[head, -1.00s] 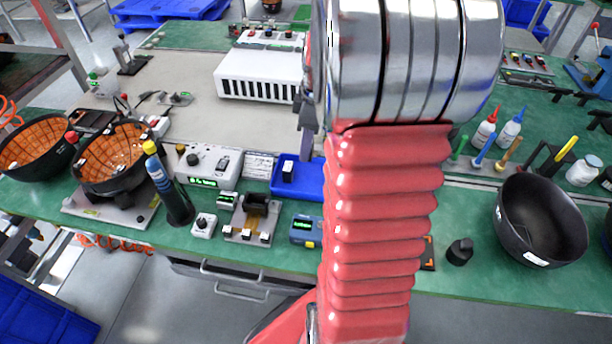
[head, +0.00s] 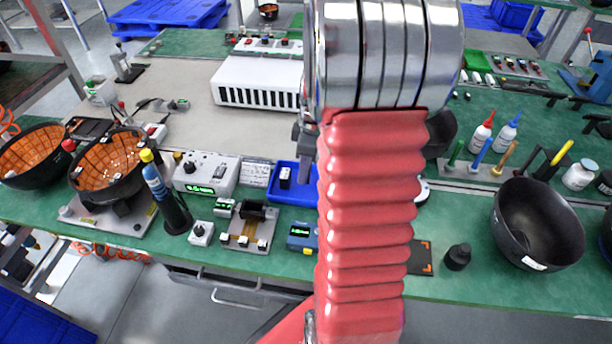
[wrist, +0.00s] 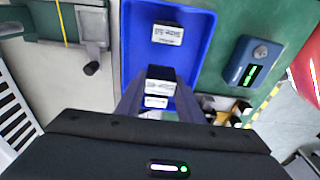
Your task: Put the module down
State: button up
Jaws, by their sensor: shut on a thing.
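My gripper (wrist: 158,92) is shut on a small module (wrist: 160,86) with a dark top and white labels, seen between the fingers in the wrist view. The held module is over or in the blue tray (wrist: 196,45); I cannot tell whether it touches the tray floor. Another white-labelled module (wrist: 167,34) lies in the tray, ahead of the held one. In the head view the blue tray (head: 276,194) sits on the green bench, with a dark module (head: 285,176) showing in its left part. There my arm hides the tray's right side and the held module.
A blue meter (head: 302,236) and a fixture plate (head: 249,233) are in front of the tray. A white power box (head: 206,173) is to its left, and a white vented unit (head: 258,82) behind. A black bowl (head: 540,225) stands at the right. Grey mat lies behind the tray.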

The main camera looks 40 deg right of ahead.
jog(key=shift+f, duration=1.85)
jog(key=shift+f, duration=0.1)
jog(key=o, duration=1.1)
jog(key=shift+c, duration=0.2)
jog(key=r, duration=0.8)
jog(key=s+d+r, duration=0.1)
jog(key=r, duration=0.3)
jog(key=shift+s, duration=0.1)
